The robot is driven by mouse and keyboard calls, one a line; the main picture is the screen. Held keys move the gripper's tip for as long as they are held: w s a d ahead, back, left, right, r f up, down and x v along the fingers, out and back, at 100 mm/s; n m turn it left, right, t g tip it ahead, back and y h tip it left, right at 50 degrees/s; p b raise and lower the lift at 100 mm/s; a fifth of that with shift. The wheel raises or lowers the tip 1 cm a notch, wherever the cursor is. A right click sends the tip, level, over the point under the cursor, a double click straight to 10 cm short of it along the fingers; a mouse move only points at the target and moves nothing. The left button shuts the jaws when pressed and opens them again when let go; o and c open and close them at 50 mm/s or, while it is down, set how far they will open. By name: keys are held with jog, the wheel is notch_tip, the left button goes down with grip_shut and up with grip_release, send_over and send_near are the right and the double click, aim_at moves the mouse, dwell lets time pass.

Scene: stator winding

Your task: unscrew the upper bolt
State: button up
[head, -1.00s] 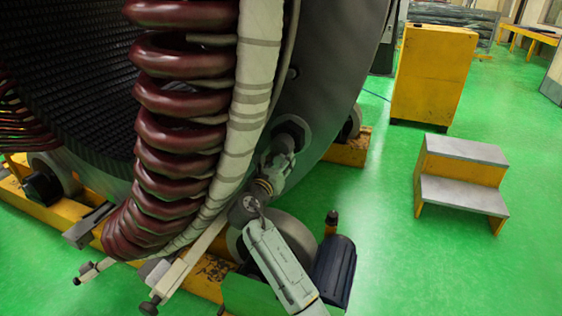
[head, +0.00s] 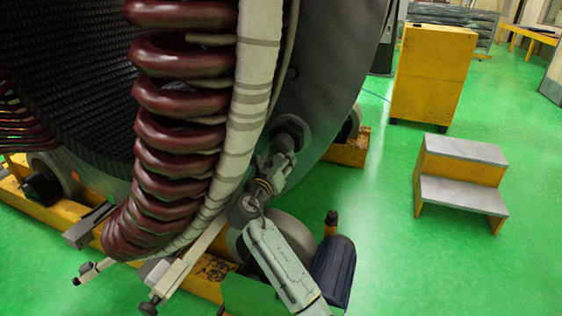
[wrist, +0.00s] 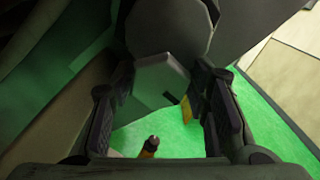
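A large grey six-sided bolt head (wrist: 160,84) shows in the middle of the wrist view. In the head view this bolt (head: 293,128) sits on the grey side face of the stator (head: 325,75), right of the pale wrapped band. My gripper (head: 284,146) is close against it, reaching up from below. In the wrist view my gripper (wrist: 160,90) has its two dark fingers spread wide, one on each side of the bolt head. A narrow gap seems to show on the right; contact on the left cannot be told. The bolt's shank is hidden.
Dark red coils (head: 178,95) and the pale wrapped band (head: 250,75) stand close left of my arm. A yellow base with rollers (head: 345,150) lies below. A yellow cabinet (head: 432,75) and a two-step stool (head: 460,172) stand right. The green floor between is clear.

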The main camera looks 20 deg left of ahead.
jog(key=shift+o, duration=1.3)
jog(key=shift+s, duration=0.15)
jog(key=s, duration=1.1)
jog(key=shift+s+a, duration=0.2)
jog(key=shift+s, duration=0.2)
